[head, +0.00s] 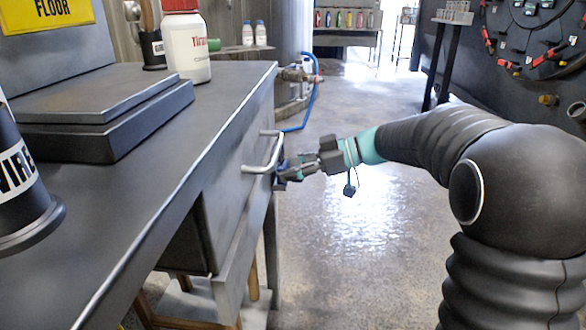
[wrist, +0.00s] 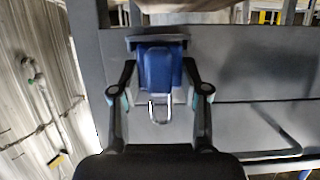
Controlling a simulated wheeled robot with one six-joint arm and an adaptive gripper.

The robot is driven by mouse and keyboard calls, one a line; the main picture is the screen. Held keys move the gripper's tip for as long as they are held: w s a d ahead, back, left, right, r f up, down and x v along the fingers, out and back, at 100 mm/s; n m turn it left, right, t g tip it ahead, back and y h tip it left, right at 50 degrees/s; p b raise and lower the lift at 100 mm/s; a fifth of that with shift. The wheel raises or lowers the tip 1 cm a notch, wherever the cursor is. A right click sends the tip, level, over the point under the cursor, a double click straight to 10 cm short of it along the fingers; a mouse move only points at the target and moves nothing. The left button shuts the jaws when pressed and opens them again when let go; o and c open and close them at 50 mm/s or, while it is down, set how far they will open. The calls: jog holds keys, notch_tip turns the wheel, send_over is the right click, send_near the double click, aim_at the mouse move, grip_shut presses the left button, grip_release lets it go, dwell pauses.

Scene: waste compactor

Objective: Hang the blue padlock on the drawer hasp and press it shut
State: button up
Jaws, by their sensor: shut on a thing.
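The blue padlock (wrist: 160,68) is between the two fingers of my gripper (wrist: 160,75) in the wrist view. Its metal shackle (wrist: 160,109) points toward the bottom of that picture; I cannot tell whether it is open. In the head view my gripper (head: 296,170) is at the drawer front (head: 232,215), beside the bar handle (head: 264,157), with a small bit of blue at its tip. A grey edge (wrist: 157,40) lies just beyond the padlock in the wrist view. I cannot make out the hasp or whether the padlock touches it.
The drawer is under a dark workbench (head: 150,165) holding a flat plate, a white bottle (head: 187,48) with a red cap and a black cone (head: 20,190). A blue hose (head: 306,100) hangs behind the drawer. The floor right of the bench is clear.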

jog(key=shift+a, duration=0.25)
jog(key=shift+f, duration=0.2)
dwell(0.6)
jog(key=o, duration=1.2)
jog(key=shift+c, duration=0.4)
jog(key=shift+d, duration=0.1)
jog(key=v, duration=0.6)
jog(key=shift+d+r, duration=0.2)
jog(key=shift+d, duration=0.2)
